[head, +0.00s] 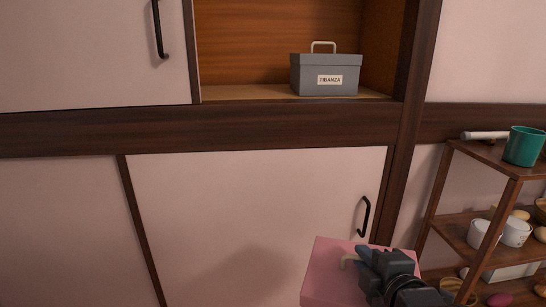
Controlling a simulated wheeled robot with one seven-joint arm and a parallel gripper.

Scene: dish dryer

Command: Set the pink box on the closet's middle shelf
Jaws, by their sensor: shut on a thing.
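The pink box (328,272) is at the bottom of the head view, right of centre, with a pale handle on top. My gripper (362,262) is shut on the box at its handle; the fingertips partly cover the handle. The box is in front of the lower closet door and below the open compartment. The closet (230,127) has an open compartment with a bare wooden shelf floor (245,92) at the top of the view. The box's lower part is cut off by the frame edge.
A grey box labelled TIBANZA (310,75) stands at the right of the open compartment; the left part of that shelf is free. A sliding door (90,50) borders it on the left. A wooden rack (450,225) with a green cup (523,146) and white cups stands at the right.

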